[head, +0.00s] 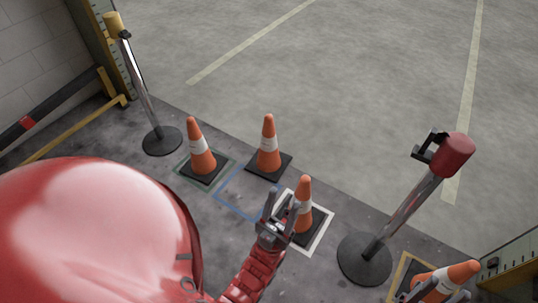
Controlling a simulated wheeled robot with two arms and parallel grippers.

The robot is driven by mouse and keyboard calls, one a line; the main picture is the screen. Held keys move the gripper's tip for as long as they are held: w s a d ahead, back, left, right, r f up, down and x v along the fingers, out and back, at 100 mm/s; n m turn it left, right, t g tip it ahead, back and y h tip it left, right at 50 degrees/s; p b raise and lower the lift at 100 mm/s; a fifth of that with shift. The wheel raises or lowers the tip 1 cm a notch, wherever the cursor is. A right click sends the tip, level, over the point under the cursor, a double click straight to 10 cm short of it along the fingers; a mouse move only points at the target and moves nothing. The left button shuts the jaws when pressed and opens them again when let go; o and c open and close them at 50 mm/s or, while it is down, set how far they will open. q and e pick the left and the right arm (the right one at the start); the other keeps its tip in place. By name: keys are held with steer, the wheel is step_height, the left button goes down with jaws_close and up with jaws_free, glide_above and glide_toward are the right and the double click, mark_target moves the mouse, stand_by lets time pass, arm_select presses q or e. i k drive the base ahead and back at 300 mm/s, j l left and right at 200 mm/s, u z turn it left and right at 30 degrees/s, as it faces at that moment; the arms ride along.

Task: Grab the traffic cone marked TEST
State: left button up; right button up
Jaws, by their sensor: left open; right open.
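Several orange cones with white bands and dark bases stand on the floor; I cannot read a TEST marking on any. One cone (200,152) stands at the left in a green outline. Another cone (268,148) stands behind the blue outline. A third cone (305,190) stands in a white outline. My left gripper (283,204) is open and overlaps this cone's left side in the picture; I cannot tell whether it touches. A fourth cone (455,273) is at the bottom right by a yellow outline. My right gripper (438,293) is open there, its fingers at either side, partly cut off.
A post with a red head (455,156) stands between the third and fourth cones. A yellow-topped post (142,90) stands at the back left, near a wall and rails. The blue outline (238,198) is empty. Open concrete floor (350,90) lies beyond.

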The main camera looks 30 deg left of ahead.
mark_target(269, 163)
steer(key=i+j+u, duration=0.15)
steer(key=i+j, duration=0.3)
steer(key=j, duration=0.35)
steer(key=i+j+u, duration=0.1)
steer(key=i+j, duration=0.35)
steer(key=j, duration=0.25)
steer(key=i+j+u, duration=0.15)
steer(key=i+j, duration=0.35)
steer(key=j, duration=0.2)
steer(key=i+j+u, duration=0.15)
steer(key=i+j, duration=0.35)
steer(key=j, duration=0.15)
